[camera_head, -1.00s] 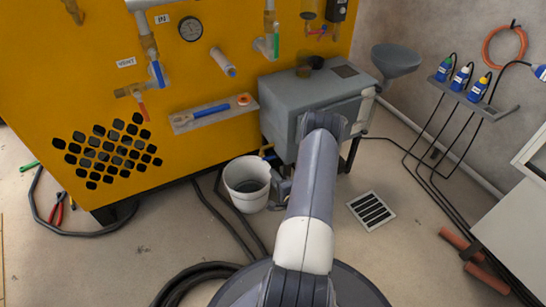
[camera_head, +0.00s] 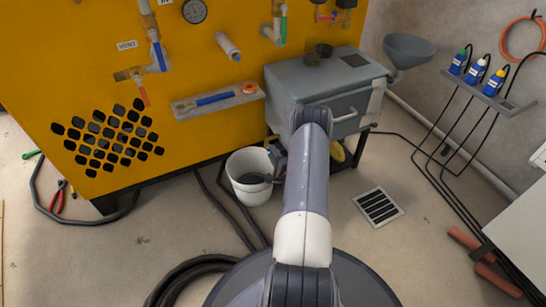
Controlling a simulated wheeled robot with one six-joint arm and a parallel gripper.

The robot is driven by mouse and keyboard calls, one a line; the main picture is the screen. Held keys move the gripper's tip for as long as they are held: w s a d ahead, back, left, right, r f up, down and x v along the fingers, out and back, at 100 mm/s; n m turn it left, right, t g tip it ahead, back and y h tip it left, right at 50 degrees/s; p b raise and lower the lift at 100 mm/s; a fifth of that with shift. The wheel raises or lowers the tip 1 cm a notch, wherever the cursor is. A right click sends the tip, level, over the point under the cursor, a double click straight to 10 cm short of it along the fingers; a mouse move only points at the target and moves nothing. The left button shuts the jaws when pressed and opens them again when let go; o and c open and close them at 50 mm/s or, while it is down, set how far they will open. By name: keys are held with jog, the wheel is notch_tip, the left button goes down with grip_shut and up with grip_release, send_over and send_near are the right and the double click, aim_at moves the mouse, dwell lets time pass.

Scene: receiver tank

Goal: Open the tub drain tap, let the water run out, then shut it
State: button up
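The grey tub (camera_head: 287,92) stands against the right end of the yellow machine. Its drain tap cannot be made out; a small yellow part (camera_head: 269,140) shows low at the tub's left front. A white bucket (camera_head: 247,194) stands on the floor below this corner, with a dark patch inside that I cannot identify. My arm reaches forward and covers part of the tub's front and underside. A dark part of my gripper (camera_head: 277,162) shows beside the bucket's right rim, left of my arm. Its fingers cannot be made out clearly, nor whether they hold anything.
A floor drain grate (camera_head: 378,207) lies right of my arm. Black hoses (camera_head: 190,279) lie on the floor at the front left. A grey funnel (camera_head: 409,47) and a shelf of bottles (camera_head: 490,95) are at the right. Another yellow thing (camera_head: 338,152) shows under the tub.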

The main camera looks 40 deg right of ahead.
jog(key=shift+w, duration=0.2)
grip_shut()
dwell(0.4)
jog(key=shift+n, duration=0.9)
grip_release()
